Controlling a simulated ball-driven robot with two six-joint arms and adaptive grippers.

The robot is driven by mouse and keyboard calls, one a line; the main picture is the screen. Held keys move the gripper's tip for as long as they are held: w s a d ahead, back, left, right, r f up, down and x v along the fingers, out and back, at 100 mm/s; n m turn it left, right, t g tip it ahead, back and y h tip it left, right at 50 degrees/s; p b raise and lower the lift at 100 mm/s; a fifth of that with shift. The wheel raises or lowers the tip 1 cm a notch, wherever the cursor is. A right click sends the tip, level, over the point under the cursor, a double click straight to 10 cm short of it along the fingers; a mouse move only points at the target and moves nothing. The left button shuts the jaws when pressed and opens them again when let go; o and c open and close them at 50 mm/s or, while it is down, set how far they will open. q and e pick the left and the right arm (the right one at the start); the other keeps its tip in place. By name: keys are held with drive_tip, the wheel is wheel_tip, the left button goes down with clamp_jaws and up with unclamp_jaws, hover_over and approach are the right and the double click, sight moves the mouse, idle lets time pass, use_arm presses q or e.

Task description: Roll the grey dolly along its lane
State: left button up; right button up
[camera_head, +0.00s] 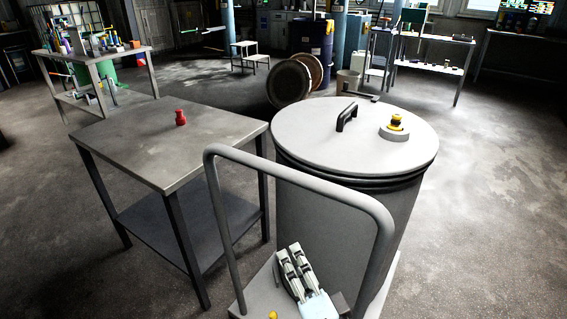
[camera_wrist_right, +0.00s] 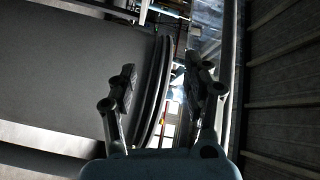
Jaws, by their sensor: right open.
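The grey dolly has a tall bent-tube handle (camera_head: 300,178) on its near side and a flat deck (camera_head: 262,290) low down. A large grey drum (camera_head: 335,235) with a lid stands at the dolly, behind the handle. My right gripper (camera_head: 288,252) is low, inside the handle's frame as seen from the head, over the deck and in front of the drum. In the right wrist view its two fingers (camera_wrist_right: 160,78) are spread with nothing between them. A large grey curved surface, apparently the drum (camera_wrist_right: 70,85), fills the left there. My left gripper is not in view.
A grey table (camera_head: 165,140) with a red object (camera_head: 181,117) stands close at the left. The drum lid has a black handle (camera_head: 347,116) and a yellow-topped fitting (camera_head: 397,124). Floor (camera_head: 490,200) at right is clear.

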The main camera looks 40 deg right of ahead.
sight(284, 174)
wheel_tip(284, 174, up, 12)
drive_tip(key=m+t+h+p, duration=0.1)
drive_tip(key=m+h+p, duration=0.2)
drive_tip(key=p, duration=0.1)
drive_tip(key=x, duration=1.1)
drive_tip(key=shift+w+d+b, duration=0.15)
drive_tip(key=shift+w+b, duration=0.2)
drive_tip(key=shift+b, duration=0.05)
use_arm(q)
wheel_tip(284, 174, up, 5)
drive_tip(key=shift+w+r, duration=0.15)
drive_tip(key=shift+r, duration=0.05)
use_arm(e)
drive_tip(key=shift+f, duration=0.1)
clamp_jaws()
